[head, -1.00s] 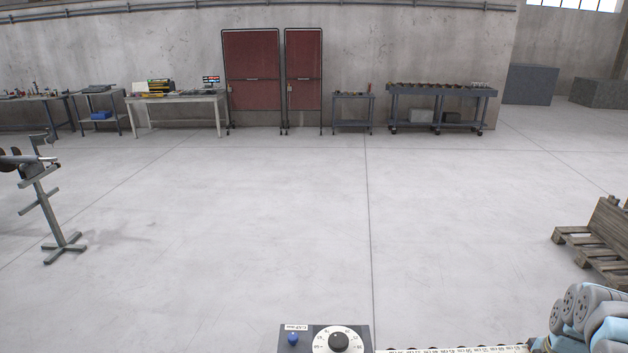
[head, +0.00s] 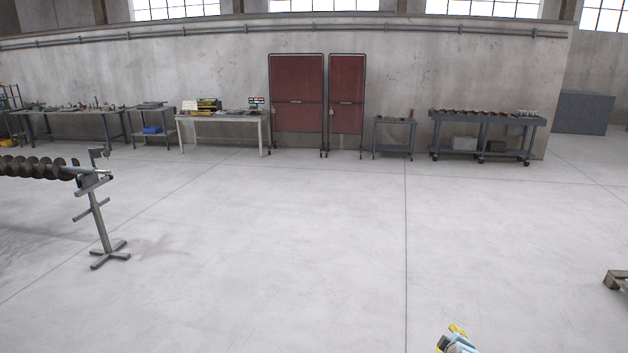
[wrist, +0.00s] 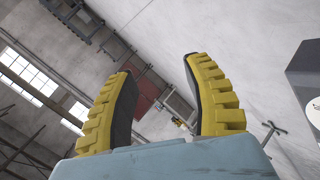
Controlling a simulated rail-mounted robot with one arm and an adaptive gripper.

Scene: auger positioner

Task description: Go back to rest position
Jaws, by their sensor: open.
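My gripper (wrist: 160,105) shows in the wrist view with its two yellow-and-black fingers spread apart and nothing between them. The wrist view is tilted, with the wall and windows at its left. In the head view, a small part of my gripper (head: 457,335) shows at the bottom edge, right of centre, as yellow and light blue pieces. It is over bare floor and apart from everything else in view. The fingertips are mostly cut off there.
An auger (head: 35,167) lies on a metal stand (head: 102,225) at the left. Workbenches (head: 225,121), red screens (head: 297,95) and carts (head: 487,120) line the back wall. A wooden pallet (head: 616,280) shows at the right edge. The middle floor is clear.

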